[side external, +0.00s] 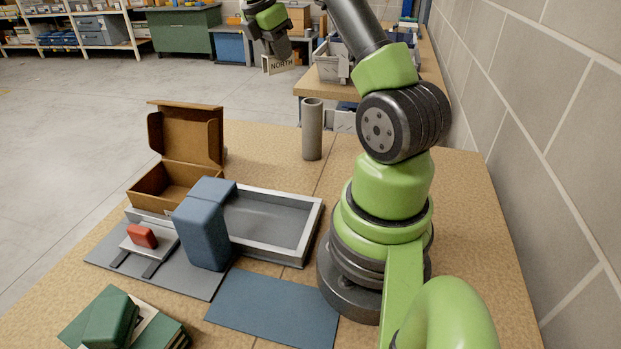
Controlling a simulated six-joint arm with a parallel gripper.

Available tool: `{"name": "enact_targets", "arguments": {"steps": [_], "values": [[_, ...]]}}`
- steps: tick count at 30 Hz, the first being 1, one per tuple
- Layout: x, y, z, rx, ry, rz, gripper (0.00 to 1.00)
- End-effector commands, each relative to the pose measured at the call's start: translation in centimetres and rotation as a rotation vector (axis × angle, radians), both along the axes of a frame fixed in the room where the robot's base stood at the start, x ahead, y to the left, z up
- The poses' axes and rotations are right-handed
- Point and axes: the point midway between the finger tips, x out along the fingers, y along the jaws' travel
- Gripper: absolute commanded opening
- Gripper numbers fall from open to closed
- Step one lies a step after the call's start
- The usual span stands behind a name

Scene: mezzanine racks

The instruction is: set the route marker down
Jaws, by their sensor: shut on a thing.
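The route marker (281,64) is a small pale sign with the word NORTH on it, near the top of the side external view. My gripper (281,50) is shut on it from above and holds it up in the air. The fingers are dark and small in this view, and part of the sign's upper edge is hidden by them. The sign appears roughly upright, with its lettered face towards the camera. It looks clear of the cork-coloured table (265,145).
A grey cylinder (312,130) stands upright on the table. An open cardboard box (185,140), a grey tray (313,222), a blue block (203,230), a red piece on a small stand (141,235), a blue mat (275,305) and green books (110,320) fill the left and front.

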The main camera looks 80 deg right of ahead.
Motion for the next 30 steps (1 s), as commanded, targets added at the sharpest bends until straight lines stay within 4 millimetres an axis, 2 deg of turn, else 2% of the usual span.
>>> {"name": "enact_targets", "arguments": {"steps": [9,18,30], "values": [[-6.1,5.6,0.1,0.000,0.002,-0.608,0.03],[-9.9,9.4,0.2,-0.001,0.000,-0.971,0.03],[-9.7,9.2,-8.0,0.000,0.006,-0.959,0.03]]}}
